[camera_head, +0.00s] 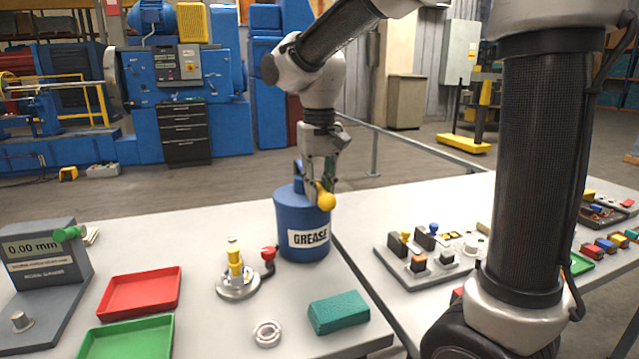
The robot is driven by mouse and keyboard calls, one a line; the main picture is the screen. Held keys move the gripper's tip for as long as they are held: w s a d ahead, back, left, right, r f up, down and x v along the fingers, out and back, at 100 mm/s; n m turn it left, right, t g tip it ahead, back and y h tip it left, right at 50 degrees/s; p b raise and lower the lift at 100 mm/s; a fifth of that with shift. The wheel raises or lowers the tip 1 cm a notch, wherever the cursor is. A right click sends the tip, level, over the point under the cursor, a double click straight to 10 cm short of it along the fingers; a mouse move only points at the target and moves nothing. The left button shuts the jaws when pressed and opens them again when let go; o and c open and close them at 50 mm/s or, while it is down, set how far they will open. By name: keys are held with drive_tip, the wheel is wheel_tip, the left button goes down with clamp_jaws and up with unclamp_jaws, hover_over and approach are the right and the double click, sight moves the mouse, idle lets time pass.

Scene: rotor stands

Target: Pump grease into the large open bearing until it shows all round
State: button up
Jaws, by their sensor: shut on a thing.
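A blue grease pot (287,220) labelled GREASE stands upright on the near table. A pump handle with a yellow ball knob (326,201) shows at its top right. My gripper (322,178) reaches down from above and is shut on this handle; its fingertips are small and partly hidden. A silver ring-shaped bearing (267,333) lies flat near the front of the table, apart from the pot. A fitting with a yellow upright part (235,265) on a round silver base stands left of the pot. I cannot tell whether grease shows in either.
A red-knobbed post (268,255) stands beside the pot. A red tray (140,292), a green tray (127,340), a teal block (339,312) and a gauge reading 0.00 mm (40,250) share the table. A second table on the right holds a grey component board (405,270).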

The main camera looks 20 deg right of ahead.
drive_tip(key=shift+r, duration=2.3)
drive_tip(key=o, duration=0.9)
drive_tip(key=shift+r, duration=0.15)
drive_tip(key=shift+r, duration=3.4)
